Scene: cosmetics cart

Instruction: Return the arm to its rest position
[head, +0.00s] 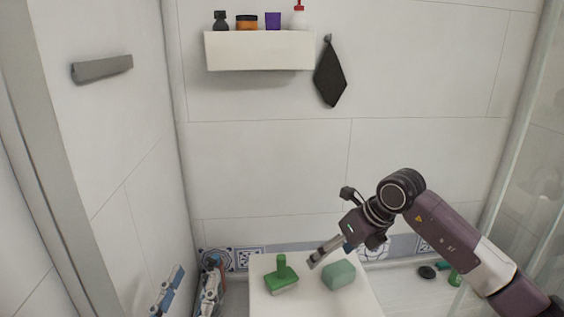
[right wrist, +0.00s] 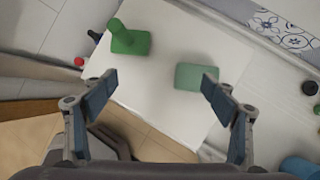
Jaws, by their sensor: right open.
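My right arm reaches in from the right of the head view. Its gripper (head: 318,258) is above the white cart top (head: 318,302), between a green handled block (head: 281,276) and a pale green block (head: 340,275). In the right wrist view the gripper (right wrist: 160,90) has its fingers spread wide with nothing between them. The green handled block (right wrist: 129,40) and the pale green block (right wrist: 190,77) rest on the cart top beyond the fingers. My left gripper (head: 190,287) shows at the lower left of the head view, its two fingers apart and empty.
A white wall shelf (head: 260,51) holds several bottles and jars. A dark cloth (head: 330,75) hangs beside it, and a grey bar (head: 102,67) is on the left wall. Small items, including a dark one (head: 427,272), lie on the floor at right. A glass panel stands far right.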

